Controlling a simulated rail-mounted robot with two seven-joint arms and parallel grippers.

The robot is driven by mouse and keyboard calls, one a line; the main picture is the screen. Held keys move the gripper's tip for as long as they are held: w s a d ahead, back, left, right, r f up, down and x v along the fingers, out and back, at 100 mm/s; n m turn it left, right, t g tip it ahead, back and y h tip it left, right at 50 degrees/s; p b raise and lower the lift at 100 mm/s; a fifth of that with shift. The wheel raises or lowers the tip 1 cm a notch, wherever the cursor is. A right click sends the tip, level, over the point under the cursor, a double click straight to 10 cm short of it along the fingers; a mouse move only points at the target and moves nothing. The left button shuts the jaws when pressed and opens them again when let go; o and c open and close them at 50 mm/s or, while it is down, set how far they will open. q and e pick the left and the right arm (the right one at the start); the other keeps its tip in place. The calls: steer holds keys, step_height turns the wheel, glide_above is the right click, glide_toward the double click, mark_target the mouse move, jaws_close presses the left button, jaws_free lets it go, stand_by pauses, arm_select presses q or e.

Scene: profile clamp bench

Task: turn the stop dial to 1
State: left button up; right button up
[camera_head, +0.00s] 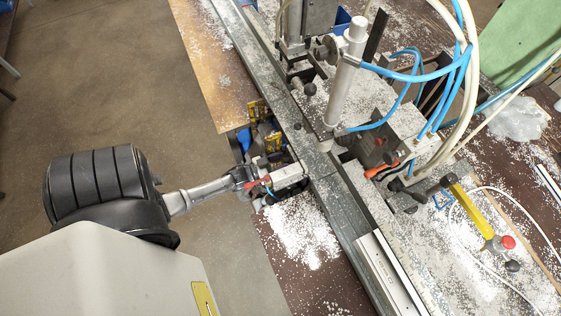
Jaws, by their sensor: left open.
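My left gripper (262,184) reaches in from the left at the end of a thin silver link and is open. Its tips are at the near edge of the bench, beside a small silver block with a red part (289,175). They are small, and I cannot tell whether they touch anything. I cannot pick out a stop dial with a readable number. A round dark knob (328,48) sits beside the upright silver cylinder (347,72) at the upper middle, well away from the gripper. My right gripper is not in view.
A long metal rail (345,205) runs diagonally across the bench. Blue hoses (415,77) and pale hoses hang over the clamp machine. A yellow-handled tool (467,207) lies at the right. White chips (302,232) cover the near bench. Open floor (110,100) lies at the left.

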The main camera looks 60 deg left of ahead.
arm_select(q)
steer(key=shift+c, duration=0.4)
steer(key=c, duration=0.6)
steer(key=shift+o, duration=0.2)
steer(key=shift+m, duration=6)
